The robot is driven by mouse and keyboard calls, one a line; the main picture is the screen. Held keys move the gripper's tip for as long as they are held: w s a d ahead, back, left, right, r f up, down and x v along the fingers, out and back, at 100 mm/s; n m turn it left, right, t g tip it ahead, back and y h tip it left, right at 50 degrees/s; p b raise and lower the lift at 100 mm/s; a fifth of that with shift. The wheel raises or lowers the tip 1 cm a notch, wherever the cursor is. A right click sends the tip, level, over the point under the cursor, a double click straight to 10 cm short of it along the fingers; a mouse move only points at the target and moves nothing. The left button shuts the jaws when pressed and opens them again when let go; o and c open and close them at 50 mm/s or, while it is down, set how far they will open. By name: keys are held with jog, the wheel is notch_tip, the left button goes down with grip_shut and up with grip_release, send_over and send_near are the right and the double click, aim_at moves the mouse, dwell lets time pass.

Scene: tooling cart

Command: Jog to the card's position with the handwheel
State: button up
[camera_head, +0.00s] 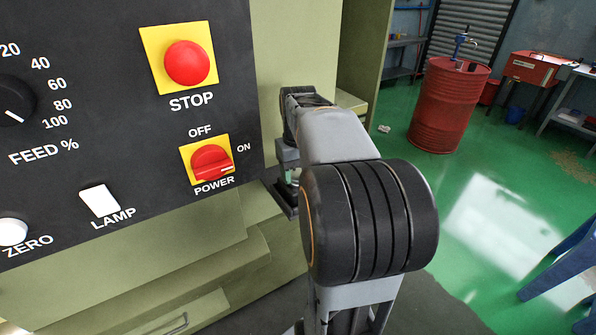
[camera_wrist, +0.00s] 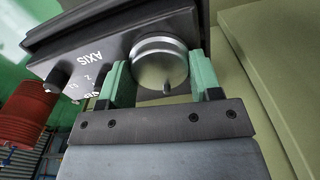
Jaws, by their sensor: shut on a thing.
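The silver handwheel (camera_wrist: 158,62) sits on a dark pendant box (camera_wrist: 120,45) in the wrist view. My gripper (camera_wrist: 160,72) has its two green fingers on either side of the wheel and is shut on it. A small dark handle pin shows on the wheel's near side, between the fingers. An AXIS selector knob (camera_wrist: 57,77) is left of the wheel. In the head view my gripper (camera_head: 291,178) is mostly hidden behind my arm, and the handwheel cannot be made out. The card and any position readout are not in view.
In the head view a dark panel carries a red STOP button (camera_head: 186,63), a red POWER switch (camera_head: 211,162), a white LAMP switch (camera_head: 99,200) and a FEED dial (camera_head: 14,101). A green machine ledge lies below. A red drum (camera_head: 448,105) stands on the open floor.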

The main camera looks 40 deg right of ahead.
jog(key=shift+n+p, duration=0.55)
jog(key=shift+n, duration=2.55)
jog(key=o, duration=0.9)
notch_tip(320, 180, up, 14)
jog(key=shift+f+p, duration=0.1)
jog(key=shift+p, duration=0.35)
jog(key=shift+a, duration=0.15)
